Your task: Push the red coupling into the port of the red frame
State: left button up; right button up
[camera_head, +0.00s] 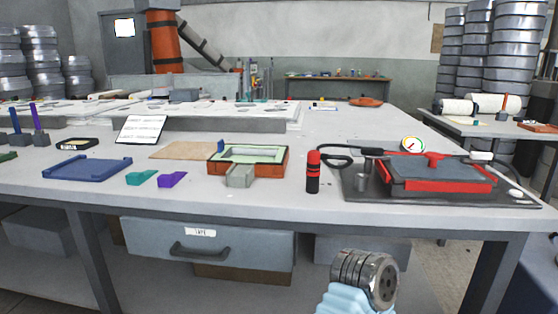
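The red frame (436,186) lies on a dark mat on the right of the table, around a grey slab (430,172) with a red handle-like piece (433,160) on top. I cannot make out its port. An upright red and black cylinder (313,172) stands left of the mat; it may be the red coupling, but I cannot be sure. A black hose (335,147) loops behind it towards the frame. Neither gripper is in view. A metal, round-ended piece with a pale blue sleeve shows at the bottom right, possibly part of my arm, below the table's front edge.
A small grey cylinder (361,182) stands near the frame's left side, and a dial gauge (412,144) behind it. Left are an orange mould box (275,165), a grey block (241,177), purple (172,180) and teal (141,179) wedges and a blue tray (87,167).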

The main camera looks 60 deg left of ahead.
aim_at(313, 163)
jog(key=k+j, duration=0.7)
jog(key=j, duration=0.15)
